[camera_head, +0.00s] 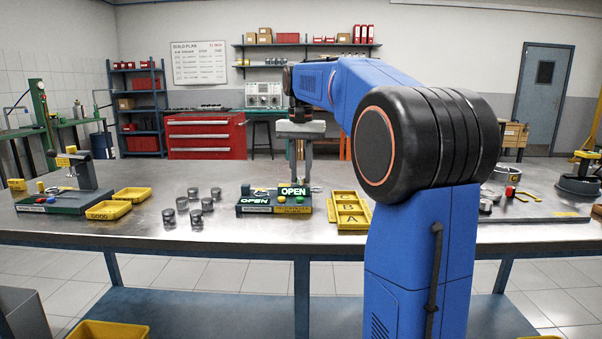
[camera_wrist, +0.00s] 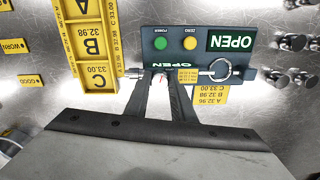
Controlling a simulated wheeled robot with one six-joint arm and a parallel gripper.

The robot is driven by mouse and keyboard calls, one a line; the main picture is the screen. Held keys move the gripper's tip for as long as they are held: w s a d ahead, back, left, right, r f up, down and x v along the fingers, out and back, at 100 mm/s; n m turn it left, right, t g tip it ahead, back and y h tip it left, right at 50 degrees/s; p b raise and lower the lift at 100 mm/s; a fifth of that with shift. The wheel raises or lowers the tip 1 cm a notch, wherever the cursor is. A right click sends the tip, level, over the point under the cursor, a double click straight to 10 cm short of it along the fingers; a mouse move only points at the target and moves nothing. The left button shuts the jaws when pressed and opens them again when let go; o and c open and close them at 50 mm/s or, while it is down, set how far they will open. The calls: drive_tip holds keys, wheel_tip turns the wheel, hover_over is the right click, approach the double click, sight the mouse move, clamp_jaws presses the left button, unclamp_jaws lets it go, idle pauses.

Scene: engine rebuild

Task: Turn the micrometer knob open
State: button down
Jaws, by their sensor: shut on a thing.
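The micrometer station is a dark green base (camera_head: 270,209) near the front middle of the table. It bears "OPEN" signs, a green button and a yellow button. In the wrist view the base (camera_wrist: 167,60) appears upside down, with the micrometer's metal loop frame (camera_wrist: 221,70) beside a small yellow label. My gripper (camera_head: 300,184) reaches down from above at the back of the station.
A yellow tray (camera_head: 334,218) marked A, B, C stands right beside the station. Several metal cylinders (camera_head: 195,218) stand to its left. Yellow bins (camera_head: 109,211) and another gauge stand (camera_head: 84,180) are further left. The table front (camera_head: 250,236) is clear.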

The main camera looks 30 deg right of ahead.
drive_tip(key=shift+m, duration=1.1)
drive_tip(key=c, duration=1.5)
unclamp_jaws()
drive_tip(key=shift+r, duration=0.1)
